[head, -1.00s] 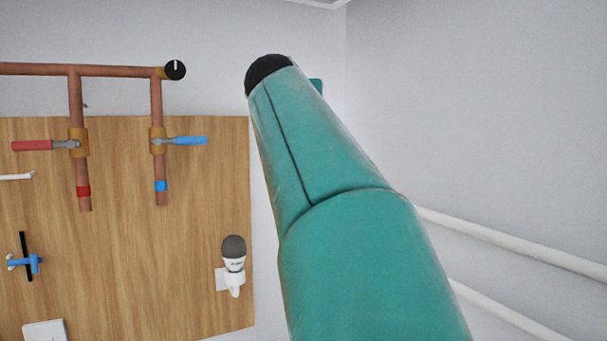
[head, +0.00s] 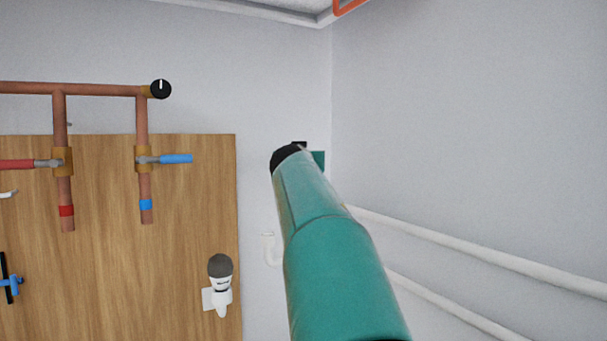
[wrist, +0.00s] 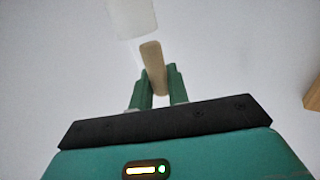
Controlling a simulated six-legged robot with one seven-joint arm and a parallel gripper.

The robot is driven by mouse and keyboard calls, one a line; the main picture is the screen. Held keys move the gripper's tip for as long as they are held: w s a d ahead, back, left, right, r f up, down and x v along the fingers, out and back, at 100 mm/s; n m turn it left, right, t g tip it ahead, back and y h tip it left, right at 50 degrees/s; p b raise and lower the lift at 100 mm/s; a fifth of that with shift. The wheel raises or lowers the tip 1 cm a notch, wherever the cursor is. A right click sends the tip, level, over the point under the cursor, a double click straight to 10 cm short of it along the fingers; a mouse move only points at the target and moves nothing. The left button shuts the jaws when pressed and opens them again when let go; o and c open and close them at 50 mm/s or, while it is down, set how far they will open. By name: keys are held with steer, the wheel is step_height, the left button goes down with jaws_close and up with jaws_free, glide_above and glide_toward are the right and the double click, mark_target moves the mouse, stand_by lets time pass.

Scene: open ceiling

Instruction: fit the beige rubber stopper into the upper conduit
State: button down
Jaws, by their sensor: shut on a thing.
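My gripper (wrist: 158,72) is shut on the beige stopper (wrist: 153,62), a slim rod standing up between the two green fingers in the wrist view. A white tube end (wrist: 132,18) shows just beyond the stopper's tip. The tip looks close to it but slightly to its right; I cannot tell the gap in depth. In the head view two white conduits run along the right wall, the upper conduit (head: 480,250) and the lower conduit (head: 450,306). I cannot tell whether the tube end belongs to the upper one. My arm hides the stopper and most of the gripper there.
A wooden board (head: 185,255) on the left carries copper pipes (head: 100,89) with a red-handled and a blue-handled valve (head: 175,159). A lamp (head: 220,285) sits low on it. A white bent pipe (head: 268,248) is just left of my arm. An orange frame (head: 347,6) shows at top right.

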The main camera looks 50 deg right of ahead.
step_height(320, 180, down, 3)
steer(key=shift+s+r, duration=0.1)
steer(key=shift+s, duration=0.05)
steer(key=shift+s+d, duration=0.15)
steer(key=c, duration=1.4)
jaws_free()
steer(key=shift+o, duration=0.2)
steer(key=shift+s+a, duration=0.2)
steer(key=shift+a, duration=0.25)
steer(key=v, duration=1.1)
